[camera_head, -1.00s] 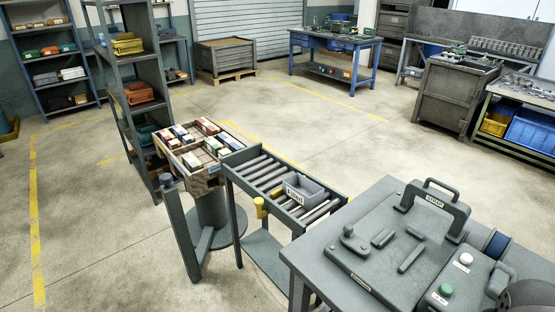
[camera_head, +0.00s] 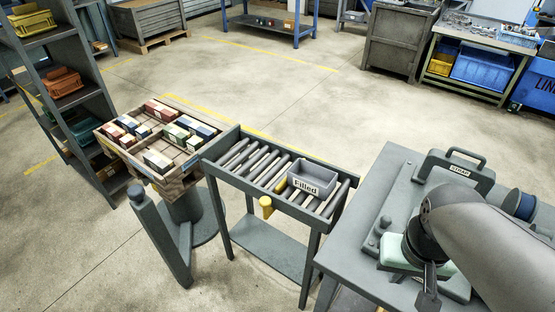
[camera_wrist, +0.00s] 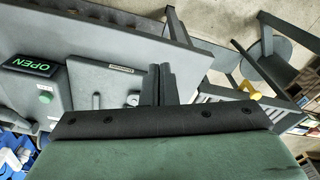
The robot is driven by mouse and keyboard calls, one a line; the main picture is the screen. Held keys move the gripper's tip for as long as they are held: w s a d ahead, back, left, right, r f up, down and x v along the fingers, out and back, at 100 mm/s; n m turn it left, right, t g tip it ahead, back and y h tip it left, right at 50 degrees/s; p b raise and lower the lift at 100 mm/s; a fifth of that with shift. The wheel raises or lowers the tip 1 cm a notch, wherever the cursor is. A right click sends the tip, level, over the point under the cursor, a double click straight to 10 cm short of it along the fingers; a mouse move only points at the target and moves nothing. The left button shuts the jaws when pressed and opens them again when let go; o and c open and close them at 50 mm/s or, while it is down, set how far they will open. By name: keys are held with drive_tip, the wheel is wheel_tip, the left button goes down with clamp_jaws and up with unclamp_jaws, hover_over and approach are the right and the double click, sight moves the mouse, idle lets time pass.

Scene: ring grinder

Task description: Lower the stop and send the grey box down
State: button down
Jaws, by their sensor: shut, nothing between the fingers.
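The grey box (camera_head: 314,177), labelled "Filled", sits upright on the roller conveyor (camera_head: 226,177), toward its right end. A small yellow piece (camera_head: 281,184), which looks like the stop, stands up between the rollers just left of the box. A yellow knob (camera_head: 266,204) is on the conveyor's near side; it also shows in the wrist view (camera_wrist: 249,89). My gripper (camera_head: 428,298) is over the workbench at the right, apart from the conveyor and the knob. In the wrist view its fingers (camera_wrist: 160,82) are together and empty.
A wooden tray (camera_head: 110,142) of coloured boxes stands beyond the conveyor's left end, on a pedestal, with a grey post (camera_head: 160,235) in front. The workbench (camera_head: 345,240) carries a machine with a "STRAP" handle (camera_head: 455,162). A lit "OPEN" sign (camera_wrist: 31,66) shows in the wrist view.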

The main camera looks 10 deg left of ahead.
drive_tip(key=w+a+f+m, duration=0.1)
drive_tip(key=w+a, duration=0.5)
drive_tip(key=w, duration=0.4)
drive_tip(key=w+a+m, duration=0.1)
drive_tip(key=w+a, duration=0.5)
drive_tip(key=w, duration=0.3)
drive_tip(key=w+a+f+m, duration=0.1)
drive_tip(key=w+a+f, duration=0.2)
drive_tip(key=a, duration=0.4)
drive_tip(key=w+a+f+m, duration=0.1)
drive_tip(key=w+a+f, duration=0.2)
drive_tip(key=a+f, duration=0.3)
drive_tip(key=w+a+f+m, duration=0.1)
drive_tip(key=w+a+f, duration=0.3)
drive_tip(key=a, duration=0.4)
drive_tip(key=shift+a+f+h, duration=0.25)
drive_tip(key=shift+f+h, duration=0.05)
drive_tip(key=shift+a+f, duration=0.15)
drive_tip(key=shift+f, duration=0.1)
